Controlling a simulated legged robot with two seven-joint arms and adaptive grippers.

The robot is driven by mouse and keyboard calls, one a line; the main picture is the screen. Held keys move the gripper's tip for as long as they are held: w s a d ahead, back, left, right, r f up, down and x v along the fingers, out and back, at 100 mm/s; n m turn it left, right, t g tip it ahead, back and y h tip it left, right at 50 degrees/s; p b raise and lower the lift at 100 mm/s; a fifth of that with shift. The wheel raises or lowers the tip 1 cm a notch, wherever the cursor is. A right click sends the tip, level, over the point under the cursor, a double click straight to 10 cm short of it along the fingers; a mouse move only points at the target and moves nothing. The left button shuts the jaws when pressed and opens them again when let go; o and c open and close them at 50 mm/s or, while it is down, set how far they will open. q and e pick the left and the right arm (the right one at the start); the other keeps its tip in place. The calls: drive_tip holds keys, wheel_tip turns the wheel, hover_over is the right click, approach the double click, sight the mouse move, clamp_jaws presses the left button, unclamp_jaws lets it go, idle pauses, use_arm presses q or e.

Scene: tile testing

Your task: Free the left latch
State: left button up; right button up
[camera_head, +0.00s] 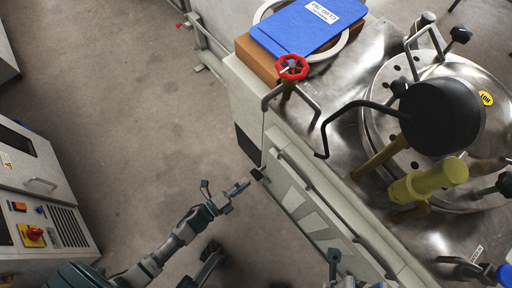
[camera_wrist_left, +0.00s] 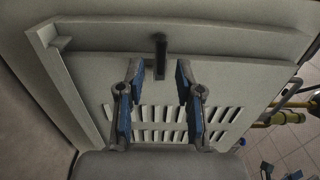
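The left latch (camera_wrist_left: 160,57) is a small dark upright bar on a pale grey panel, near the panel's upper edge in the left wrist view. In the head view a small dark piece, which looks like this latch (camera_head: 258,174), sticks out from the side of the grey cabinet. My left gripper (camera_head: 243,186) is just left of it in the head view. In the wrist view the left gripper (camera_wrist_left: 158,70) is open, with blue-padded fingers to either side of the latch and a gap on both sides. Of my right arm, only parts at the bottom edge show.
Slotted vents (camera_wrist_left: 170,122) lie below the latch on the panel (camera_wrist_left: 85,75). On the cabinet top are a red handwheel (camera_head: 292,67), a blue folder (camera_head: 305,25), a bent dark bar (camera_head: 345,112) and a round steel lid (camera_head: 400,75). Open floor (camera_head: 130,110) lies left.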

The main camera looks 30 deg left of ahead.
sight(259, 177)
use_arm(q)
drive_tip(key=b+x, duration=0.1)
drive_tip(key=x, duration=0.3)
drive_tip(key=shift+w+d, duration=0.1)
drive_tip(key=shift+d, duration=0.1)
clamp_jaws()
